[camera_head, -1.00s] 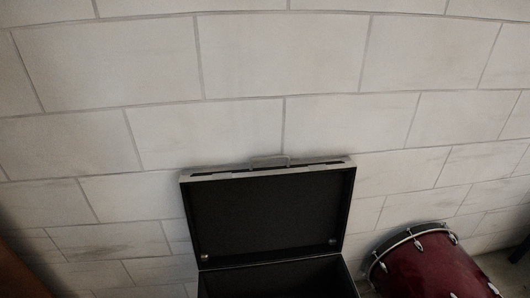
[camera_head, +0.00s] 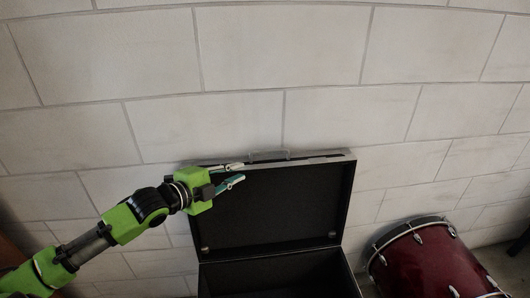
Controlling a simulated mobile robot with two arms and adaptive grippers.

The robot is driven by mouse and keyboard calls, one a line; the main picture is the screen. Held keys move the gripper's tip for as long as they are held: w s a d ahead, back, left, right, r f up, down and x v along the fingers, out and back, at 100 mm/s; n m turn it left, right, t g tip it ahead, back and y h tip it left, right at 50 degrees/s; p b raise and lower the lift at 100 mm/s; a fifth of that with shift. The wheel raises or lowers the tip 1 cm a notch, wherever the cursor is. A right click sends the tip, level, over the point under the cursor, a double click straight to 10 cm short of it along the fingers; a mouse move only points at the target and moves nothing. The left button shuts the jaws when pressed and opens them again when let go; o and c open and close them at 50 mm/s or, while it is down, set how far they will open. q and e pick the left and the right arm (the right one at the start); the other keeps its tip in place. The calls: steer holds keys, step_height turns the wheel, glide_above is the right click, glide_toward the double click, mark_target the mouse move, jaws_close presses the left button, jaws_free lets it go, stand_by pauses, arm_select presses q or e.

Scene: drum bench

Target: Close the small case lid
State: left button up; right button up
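The small case (camera_head: 277,272) is black inside and stands open at the bottom centre. Its lid (camera_head: 285,205) is raised upright against the wall, with a pale metal rim and a handle (camera_head: 268,155) on the top edge. My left gripper (camera_head: 240,173) comes in from the left and is at the lid's upper left corner. Its two fingers are apart, with a gap between them, and they overlap the lid's rim in the picture. I cannot tell if they touch it. The case's lower part is cut off by the frame. My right gripper is out of view.
A dark red drum (camera_head: 425,262) with metal lugs stands on the floor to the right of the case. A pale block wall (camera_head: 330,60) is close behind the case. A brown object (camera_head: 12,262) shows at the left edge.

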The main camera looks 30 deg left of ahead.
mark_target(266, 151)
arm_select(q)
steer(key=shift+m+t, duration=0.3)
steer(key=x, duration=0.4)
steer(key=r+x, duration=0.1)
steer(key=x, duration=0.4)
steer(key=r+p+x, duration=0.1)
steer(key=x, duration=0.4)
steer(key=shift+w+a, duration=0.25)
steer(key=shift+w, duration=0.05)
jaws_close()
